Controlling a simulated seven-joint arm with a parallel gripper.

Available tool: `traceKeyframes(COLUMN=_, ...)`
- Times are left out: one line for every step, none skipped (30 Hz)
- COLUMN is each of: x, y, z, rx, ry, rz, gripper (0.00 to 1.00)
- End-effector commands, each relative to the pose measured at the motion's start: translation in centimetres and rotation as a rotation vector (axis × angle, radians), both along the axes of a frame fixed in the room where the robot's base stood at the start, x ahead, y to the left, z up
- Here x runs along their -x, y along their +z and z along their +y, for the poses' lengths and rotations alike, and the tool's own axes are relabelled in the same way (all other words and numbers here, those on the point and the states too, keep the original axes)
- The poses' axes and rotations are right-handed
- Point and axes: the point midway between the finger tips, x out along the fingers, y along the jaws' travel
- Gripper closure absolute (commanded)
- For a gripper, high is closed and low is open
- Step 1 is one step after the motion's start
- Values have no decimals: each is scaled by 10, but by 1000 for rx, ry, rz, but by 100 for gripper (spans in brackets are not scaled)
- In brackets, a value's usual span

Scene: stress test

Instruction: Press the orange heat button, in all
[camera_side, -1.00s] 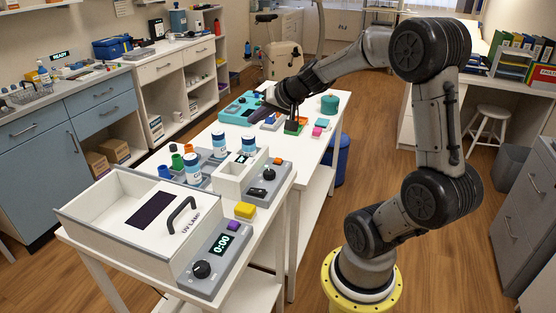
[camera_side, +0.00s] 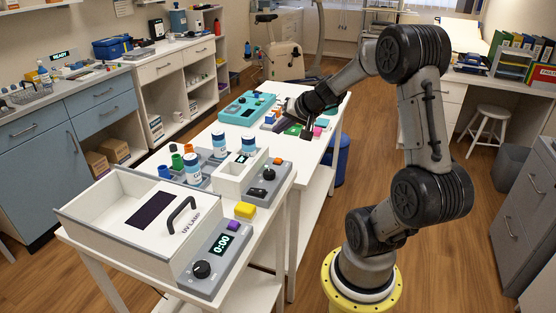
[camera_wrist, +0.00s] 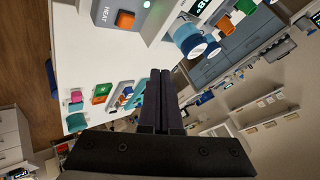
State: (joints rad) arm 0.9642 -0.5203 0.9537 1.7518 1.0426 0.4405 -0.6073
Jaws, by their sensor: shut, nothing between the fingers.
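The orange heat button (camera_wrist: 125,19) sits on a grey panel marked HEAT at the top left of the wrist view. My gripper (camera_side: 306,136) is over the far part of the white table, beyond the heater and apart from the button. In the wrist view its two dark fingers (camera_wrist: 160,72) lie together with nothing between them.
The UV lamp box (camera_side: 125,215) is at the near left. A teal device (camera_side: 247,108) and small coloured items, including a pink block (camera_side: 318,131), lie on the far table. White tabletop is bare between these and the heater.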

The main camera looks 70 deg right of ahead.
Motion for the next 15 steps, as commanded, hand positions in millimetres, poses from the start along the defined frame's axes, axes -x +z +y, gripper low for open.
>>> traceKeyframes(x=0, y=-8, z=0, rx=-3, ry=-2, rz=2, gripper=100)
traceKeyframes(x=0, y=-11, z=0, rx=-2, ry=0, rz=1, gripper=100)
traceKeyframes(x=0, y=-17, z=0, rx=-3, ry=-1, rz=1, gripper=100)
traceKeyframes(x=0, y=-21, z=0, rx=-3, ry=-1, rz=1, gripper=100)
traceKeyframes(x=0, y=-25, z=0, rx=-2, ry=0, rz=1, gripper=100)
traceKeyframes(x=0, y=-30, z=0, rx=-2, ry=-1, rz=1, gripper=100)
traceKeyframes(x=0, y=-34, z=0, rx=-2, ry=-1, rz=2, gripper=100)
traceKeyframes(x=0, y=-38, z=0, rx=-2, ry=-1, rz=1, gripper=100)
traceKeyframes(x=0, y=-43, z=0, rx=-2, ry=-2, rz=2, gripper=100)
traceKeyframes(x=1, y=-47, z=0, rx=-1, ry=-1, rz=2, gripper=100)
traceKeyframes(x=0, y=-50, z=0, rx=0, ry=-2, rz=1, gripper=100)
traceKeyframes(x=0, y=-54, z=0, rx=0, ry=-1, rz=1, gripper=100)
traceKeyframes(x=0, y=-57, z=0, rx=0, ry=-1, rz=1, gripper=100)
traceKeyframes(x=0, y=-60, z=0, rx=-1, ry=-1, rz=1, gripper=100)
traceKeyframes(x=0, y=-63, z=0, rx=0, ry=0, rz=0, gripper=100)
